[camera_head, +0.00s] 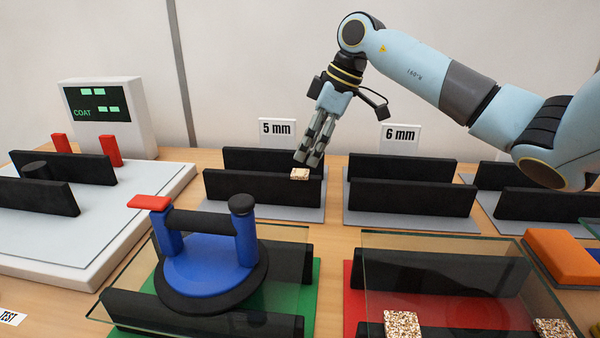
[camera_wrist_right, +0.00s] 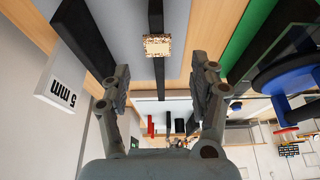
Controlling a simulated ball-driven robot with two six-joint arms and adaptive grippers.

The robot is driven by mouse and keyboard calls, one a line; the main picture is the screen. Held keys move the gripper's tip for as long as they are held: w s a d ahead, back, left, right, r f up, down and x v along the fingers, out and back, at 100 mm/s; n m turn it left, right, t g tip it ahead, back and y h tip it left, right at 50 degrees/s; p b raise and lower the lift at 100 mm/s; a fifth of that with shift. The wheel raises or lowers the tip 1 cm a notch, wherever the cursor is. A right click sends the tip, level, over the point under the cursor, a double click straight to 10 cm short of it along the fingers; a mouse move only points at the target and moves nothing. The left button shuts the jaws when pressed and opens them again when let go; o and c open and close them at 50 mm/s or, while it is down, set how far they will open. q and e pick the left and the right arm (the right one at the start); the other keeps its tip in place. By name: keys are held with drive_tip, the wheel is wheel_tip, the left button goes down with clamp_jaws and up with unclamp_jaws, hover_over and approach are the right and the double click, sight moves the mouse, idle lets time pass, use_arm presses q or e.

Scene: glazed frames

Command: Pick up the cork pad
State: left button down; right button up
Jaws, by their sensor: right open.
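A small speckled cork pad (camera_head: 300,174) sits at the 5 mm rack, on or against its front black bar near the right end. It also shows in the right wrist view (camera_wrist_right: 158,45), ahead of the fingers and across a black bar. My right gripper (camera_head: 308,158) points down just above the pad, and its fingers hide part of the space behind it. In the right wrist view the fingers (camera_wrist_right: 160,85) are spread apart with nothing between them. Other cork pads lie at the red base, one at its left (camera_head: 402,324) and one at its right (camera_head: 553,328). My left gripper is not in view.
A blue suction lifter (camera_head: 208,265) with a red lever stands on a glass pane over the green base (camera_head: 312,290). Another pane covers the red base (camera_head: 350,305). A 6 mm rack (camera_head: 410,198), an orange block (camera_head: 560,257) and a COAT tester (camera_head: 105,115) stand around.

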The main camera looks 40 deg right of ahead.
sight(298, 172)
drive_tip(key=x, duration=0.5)
drive_tip(key=shift+w+d+p, duration=0.1)
drive_tip(key=shift+w+p, duration=0.1)
drive_tip(key=shift+p, duration=0.1)
drive_tip(key=c, duration=0.8)
